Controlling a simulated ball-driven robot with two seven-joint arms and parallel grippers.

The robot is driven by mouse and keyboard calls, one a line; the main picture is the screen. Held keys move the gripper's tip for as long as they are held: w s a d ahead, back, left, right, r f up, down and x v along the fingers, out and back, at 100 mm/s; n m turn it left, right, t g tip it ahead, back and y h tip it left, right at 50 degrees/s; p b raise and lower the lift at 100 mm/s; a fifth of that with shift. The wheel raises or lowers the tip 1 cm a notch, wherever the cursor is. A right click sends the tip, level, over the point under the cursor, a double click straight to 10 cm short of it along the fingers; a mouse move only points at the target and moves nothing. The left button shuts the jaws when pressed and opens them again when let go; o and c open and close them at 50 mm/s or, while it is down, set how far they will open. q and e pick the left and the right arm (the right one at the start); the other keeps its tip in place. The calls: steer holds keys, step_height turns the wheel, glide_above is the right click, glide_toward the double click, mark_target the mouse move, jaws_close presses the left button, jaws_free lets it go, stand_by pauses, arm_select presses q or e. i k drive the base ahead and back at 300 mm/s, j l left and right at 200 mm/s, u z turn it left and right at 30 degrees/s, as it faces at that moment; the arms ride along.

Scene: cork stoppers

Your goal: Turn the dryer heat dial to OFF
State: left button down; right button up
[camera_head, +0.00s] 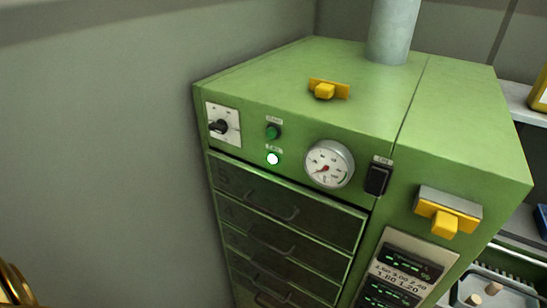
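The dryer is a green cabinet (400,104) in the middle and right of the view. Its heat dial (219,126) is a black knob on a white plate (234,117) at the upper left of the front. The knob's pointer end faces left. The marks around it are too small to read. No gripper fingers show, and nothing touches the dial. A golden curved part (14,284) at the lower left edge looks like a piece of my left arm. My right gripper is out of view.
Right of the dial are a green button (273,132), a lit white-green lamp (273,159), a round gauge (329,164) and a black switch (378,178). Several dark drawers (290,207) lie below. Yellow blocks sit on top (326,90) and at right (444,219). A grey wall (100,150) stands left.

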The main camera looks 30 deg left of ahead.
mark_target(221, 126)
steer(key=u, duration=1.3)
